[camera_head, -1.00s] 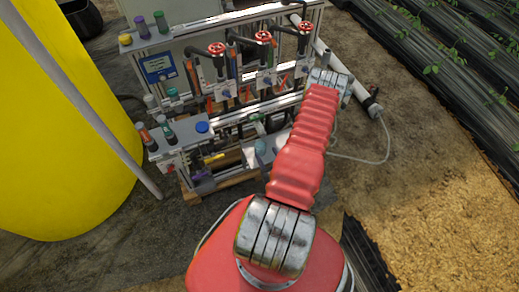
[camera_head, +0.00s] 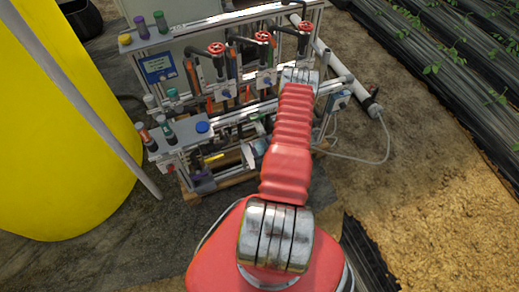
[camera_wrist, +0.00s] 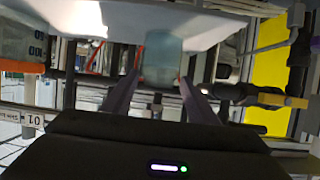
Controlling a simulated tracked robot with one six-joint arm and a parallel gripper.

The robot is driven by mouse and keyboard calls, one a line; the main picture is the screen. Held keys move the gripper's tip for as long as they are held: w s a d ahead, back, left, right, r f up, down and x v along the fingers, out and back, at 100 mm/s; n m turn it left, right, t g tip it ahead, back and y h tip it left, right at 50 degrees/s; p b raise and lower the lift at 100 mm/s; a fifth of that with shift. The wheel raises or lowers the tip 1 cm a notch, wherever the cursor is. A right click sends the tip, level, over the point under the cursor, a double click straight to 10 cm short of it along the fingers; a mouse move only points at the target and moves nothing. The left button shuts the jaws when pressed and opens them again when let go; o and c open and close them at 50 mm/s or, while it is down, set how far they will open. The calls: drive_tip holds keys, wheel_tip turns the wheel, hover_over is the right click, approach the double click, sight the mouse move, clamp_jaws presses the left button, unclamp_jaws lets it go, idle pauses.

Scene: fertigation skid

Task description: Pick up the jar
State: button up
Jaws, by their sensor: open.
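A pale teal, see-through cylinder, which looks like the jar (camera_wrist: 160,58), shows in the wrist view against a white curved surface (camera_wrist: 95,18). My gripper (camera_wrist: 158,77) is open, with one dark finger on each side of the jar's near end in the picture. I cannot tell whether the fingers touch it or are still apart from it in depth.
The skid's metal frame carries red handwheels (camera_head: 216,48) and pipes close around the arm. Several capped bottles stand on its left shelf, near a blue cap (camera_head: 202,127). A yellow tank (camera_head: 60,130) stands left. Bare ground (camera_head: 440,190) lies right.

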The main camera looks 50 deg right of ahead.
sight(259, 141)
drive_tip(key=shift+x, duration=2.55)
drive_tip(key=shift+d+r, duration=0.1)
drive_tip(key=c, duration=1.1)
